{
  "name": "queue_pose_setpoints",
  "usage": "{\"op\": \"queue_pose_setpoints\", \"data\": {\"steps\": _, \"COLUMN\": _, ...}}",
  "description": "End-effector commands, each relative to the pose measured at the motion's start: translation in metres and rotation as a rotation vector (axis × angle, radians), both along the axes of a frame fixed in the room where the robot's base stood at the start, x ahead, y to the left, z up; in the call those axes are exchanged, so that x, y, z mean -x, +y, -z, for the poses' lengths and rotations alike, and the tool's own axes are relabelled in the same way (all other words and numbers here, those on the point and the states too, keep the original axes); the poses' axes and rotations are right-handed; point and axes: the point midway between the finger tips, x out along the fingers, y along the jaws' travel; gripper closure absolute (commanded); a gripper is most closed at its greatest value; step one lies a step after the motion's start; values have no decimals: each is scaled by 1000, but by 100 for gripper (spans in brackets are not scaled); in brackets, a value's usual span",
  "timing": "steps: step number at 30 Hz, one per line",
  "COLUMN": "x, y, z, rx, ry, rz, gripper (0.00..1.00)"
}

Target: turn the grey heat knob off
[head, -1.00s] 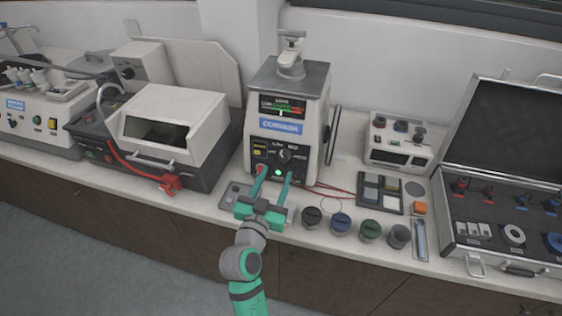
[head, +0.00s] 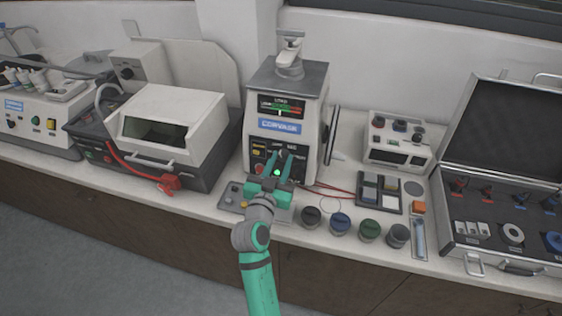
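The grey heat knob (head: 283,153) is on the dark front panel of the white and grey press (head: 316,110), below the blue label. A gap shows between the fingers. Whether they touch the knob cannot be told. A green light (head: 277,172) shows between them, and a red button (head: 259,168) is to their left.
Several small jars (head: 340,223) stand at the counter's front edge, right of my arm. A white and dark machine (head: 176,105) is on the left. Thin red cables (head: 335,190) run right from the press toward a dark sample tray (head: 380,209). An open case (head: 500,240) is at far right.

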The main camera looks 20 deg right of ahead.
Motion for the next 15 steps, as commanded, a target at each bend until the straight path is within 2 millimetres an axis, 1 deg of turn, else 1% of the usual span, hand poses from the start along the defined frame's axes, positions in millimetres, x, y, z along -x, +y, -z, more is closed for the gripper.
{"op": "queue_pose_setpoints", "data": {"steps": 8, "x": 0, "y": -1, "z": 0, "rx": 12, "ry": 8, "rz": -2, "gripper": 95}}
{"op": "queue_pose_setpoints", "data": {"steps": 15, "x": 0, "y": -1, "z": 0, "rx": 90, "ry": 61, "rz": -19, "gripper": 95}}
